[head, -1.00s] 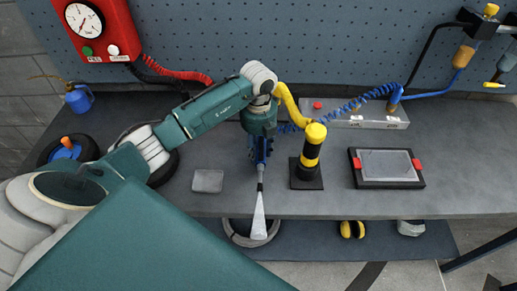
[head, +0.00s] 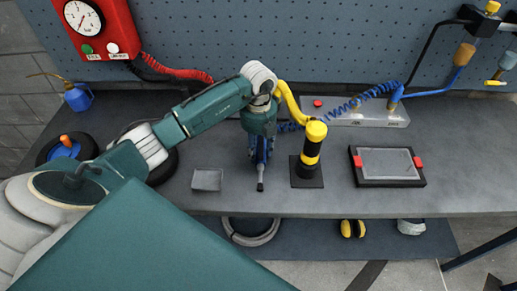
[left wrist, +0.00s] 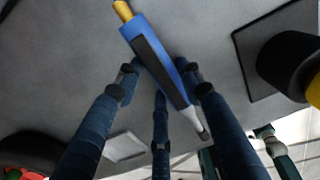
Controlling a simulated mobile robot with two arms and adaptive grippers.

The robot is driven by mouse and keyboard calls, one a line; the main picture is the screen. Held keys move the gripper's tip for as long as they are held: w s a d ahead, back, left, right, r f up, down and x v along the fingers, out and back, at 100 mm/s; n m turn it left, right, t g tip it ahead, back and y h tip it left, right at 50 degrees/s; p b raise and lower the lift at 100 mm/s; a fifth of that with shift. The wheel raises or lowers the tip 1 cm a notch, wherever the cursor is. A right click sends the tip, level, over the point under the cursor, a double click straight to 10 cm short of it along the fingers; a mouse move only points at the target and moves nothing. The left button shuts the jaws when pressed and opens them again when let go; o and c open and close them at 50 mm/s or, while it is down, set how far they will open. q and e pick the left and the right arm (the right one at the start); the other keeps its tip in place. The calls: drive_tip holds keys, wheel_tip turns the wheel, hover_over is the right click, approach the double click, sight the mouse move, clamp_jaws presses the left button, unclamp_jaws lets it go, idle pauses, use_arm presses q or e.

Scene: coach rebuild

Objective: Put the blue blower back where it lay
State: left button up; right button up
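In the left wrist view the blue blower (left wrist: 157,60) lies between my left gripper's fingers, with a dark grip strip, an orange-yellow end and a pale, dark-tipped nozzle. My left gripper (head: 261,160) is shut on it over the middle of the bench (head: 330,203). In the head view the gripper mostly hides the blower; its dark nozzle tip (head: 260,186) points down toward the bench's front edge. A coiled blue hose (head: 352,103) runs from the metal block toward the gripper. My right gripper is not in view.
A yellow-and-black post (head: 312,143) stands close right of the gripper. A black-framed tray (head: 387,180) with red clips lies farther right. A small grey square (head: 206,179) lies left. A metal block (head: 365,116) sits behind; the red gauge box (head: 95,28) hangs at upper left.

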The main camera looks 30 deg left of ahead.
use_arm(q)
drive_tip(key=o, duration=0.4)
drive_tip(key=shift+c, duration=0.2)
wheel_tip(320, 180, up, 12)
drive_tip(key=shift+f, duration=0.1)
